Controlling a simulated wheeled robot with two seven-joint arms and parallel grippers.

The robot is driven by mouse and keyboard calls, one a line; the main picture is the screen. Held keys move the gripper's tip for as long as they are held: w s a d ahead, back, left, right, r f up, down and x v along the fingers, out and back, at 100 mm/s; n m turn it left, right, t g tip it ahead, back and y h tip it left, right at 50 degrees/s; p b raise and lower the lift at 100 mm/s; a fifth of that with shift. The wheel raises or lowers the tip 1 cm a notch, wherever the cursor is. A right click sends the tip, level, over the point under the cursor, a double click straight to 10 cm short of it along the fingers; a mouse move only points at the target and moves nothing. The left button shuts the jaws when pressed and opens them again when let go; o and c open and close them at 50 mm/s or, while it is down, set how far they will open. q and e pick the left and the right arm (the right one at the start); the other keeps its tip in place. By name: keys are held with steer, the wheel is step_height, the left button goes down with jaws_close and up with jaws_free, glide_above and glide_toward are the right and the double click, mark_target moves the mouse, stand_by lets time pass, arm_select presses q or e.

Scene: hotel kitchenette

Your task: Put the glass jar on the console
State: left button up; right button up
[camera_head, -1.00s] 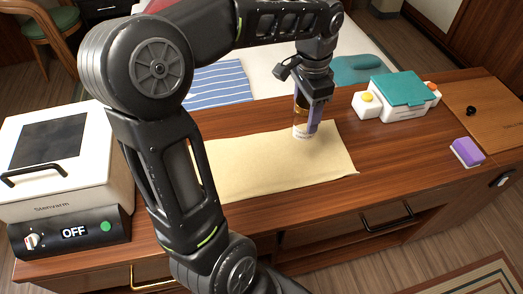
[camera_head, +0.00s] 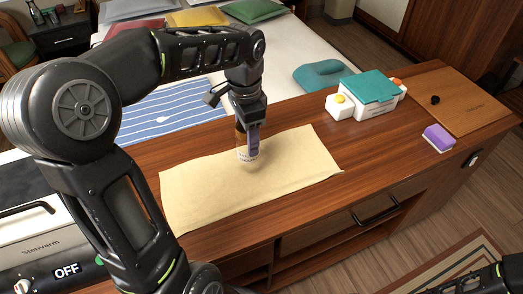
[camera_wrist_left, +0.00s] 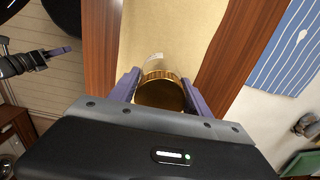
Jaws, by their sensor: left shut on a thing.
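My left gripper (camera_head: 251,140) is shut on the glass jar (camera_head: 246,156), an upright jar with a gold lid. The jar is over the middle of the cream cloth (camera_head: 200,200) on the wooden console (camera_head: 380,150). I cannot tell whether its base touches the cloth. In the left wrist view the gold lid (camera_wrist_left: 160,92) sits between the purple fingers, with clear glass beyond it. My right gripper (camera_wrist_left: 58,51) shows small at the left of the wrist view; its opening is unclear.
A white box with a teal lid (camera_head: 368,92), a purple-and-white block (camera_head: 438,138) and a wooden board (camera_head: 460,100) are on the console's right. A white appliance (camera_head: 40,250) is at the left. A bed with cushions (camera_head: 255,10) lies behind.

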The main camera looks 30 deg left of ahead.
mark_target(248, 157)
arm_select(q)
steer(key=shift+f, duration=1.35)
steer(key=shift+f, duration=0.1)
steer(key=shift+f, duration=1.8)
steer(key=shift+s+f+b, duration=0.15)
steer(key=shift+f+b, duration=0.2)
steer(key=shift+f, duration=0.35)
jaws_close()
steer(key=o, duration=1.2)
jaws_free()
steer(key=o, duration=0.4)
